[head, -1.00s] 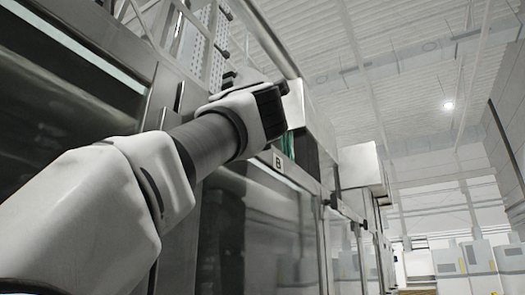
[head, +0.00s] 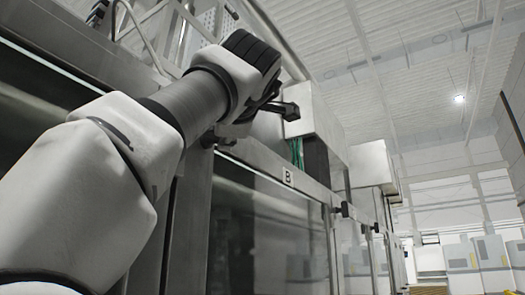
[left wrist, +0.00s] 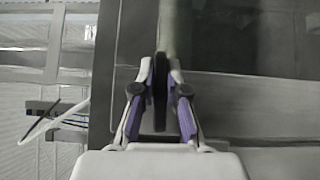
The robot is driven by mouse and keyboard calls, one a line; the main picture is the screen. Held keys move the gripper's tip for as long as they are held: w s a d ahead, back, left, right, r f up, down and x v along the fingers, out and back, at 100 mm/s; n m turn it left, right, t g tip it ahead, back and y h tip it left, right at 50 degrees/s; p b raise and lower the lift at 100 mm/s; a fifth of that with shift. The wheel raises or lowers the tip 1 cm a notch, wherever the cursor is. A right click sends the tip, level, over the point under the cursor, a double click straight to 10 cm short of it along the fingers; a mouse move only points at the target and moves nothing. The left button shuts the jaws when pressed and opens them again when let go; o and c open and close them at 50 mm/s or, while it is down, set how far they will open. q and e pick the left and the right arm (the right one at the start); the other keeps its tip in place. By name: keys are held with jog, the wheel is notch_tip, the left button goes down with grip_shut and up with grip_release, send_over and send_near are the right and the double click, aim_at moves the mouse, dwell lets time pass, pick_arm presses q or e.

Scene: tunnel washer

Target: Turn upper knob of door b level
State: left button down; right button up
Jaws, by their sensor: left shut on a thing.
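The upper knob (left wrist: 160,92) of door B is a dark, narrow bar, seen upright between my fingers in the left wrist view. My left gripper (left wrist: 161,76) is shut on it, one purple-sided finger on each side. In the head view my left arm reaches up to the top frame of door B (head: 270,235), left of the "B" label (head: 287,176). There the wrist hides most of the fingers and the knob, so the knob's exact tilt cannot be told. My right gripper is not in view.
A white box (head: 312,120) with green wires stands just above the door's top rail. More dark knobs (head: 343,210) sit farther along the machine. A pale cable (left wrist: 55,120) crosses the left of the wrist view. The aisle to the right looks open.

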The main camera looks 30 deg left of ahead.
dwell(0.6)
pick_arm(q)
jog(key=c, duration=1.2)
grip_release()
jog(key=shift+a, duration=0.15)
